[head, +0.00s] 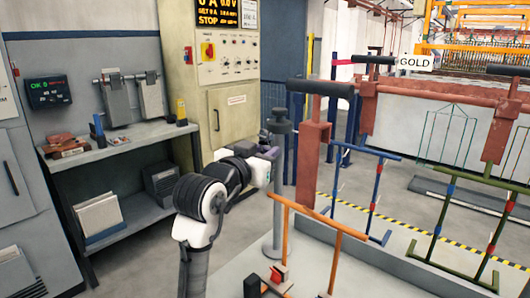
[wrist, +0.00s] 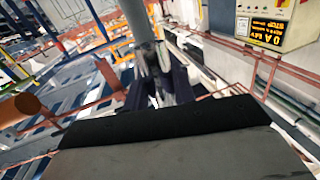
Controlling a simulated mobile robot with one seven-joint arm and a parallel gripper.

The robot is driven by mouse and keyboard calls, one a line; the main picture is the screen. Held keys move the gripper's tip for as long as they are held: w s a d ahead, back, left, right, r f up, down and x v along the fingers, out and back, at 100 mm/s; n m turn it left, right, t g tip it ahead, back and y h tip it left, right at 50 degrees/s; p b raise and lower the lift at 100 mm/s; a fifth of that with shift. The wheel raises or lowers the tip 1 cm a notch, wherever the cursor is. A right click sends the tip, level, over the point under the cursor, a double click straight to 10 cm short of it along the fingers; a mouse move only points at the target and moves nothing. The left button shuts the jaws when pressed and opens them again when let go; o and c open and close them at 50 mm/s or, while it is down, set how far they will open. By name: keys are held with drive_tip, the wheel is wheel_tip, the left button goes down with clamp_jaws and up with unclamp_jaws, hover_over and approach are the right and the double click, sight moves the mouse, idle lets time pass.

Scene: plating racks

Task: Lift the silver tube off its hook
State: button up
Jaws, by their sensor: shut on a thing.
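In the wrist view, a grey, silver-looking tube (wrist: 137,20) runs from the top edge down to my gripper (wrist: 158,92). The dark fingers are shut around its near end. In the head view, my gripper (head: 274,153) is right beside a grey upright post (head: 278,205) with a dark flared top, and the two overlap in the picture. I cannot make out a separate silver tube there, nor tell whether the post and the held tube are the same thing. The hook is not clearly visible in either view.
An orange frame (head: 337,262) stands just in front of the post. A shelf (head: 120,140) and a control cabinet (head: 228,110) stand at the left.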

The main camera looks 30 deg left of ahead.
drive_tip(key=shift+s+r, duration=0.25)
drive_tip(key=shift+s, duration=0.15)
drive_tip(key=shift+s+a, duration=0.15)
drive_tip(key=shift+s, duration=0.7)
drive_tip(key=s, duration=0.7)
drive_tip(key=shift+a+r, duration=0.35)
drive_tip(key=shift+a, duration=0.1)
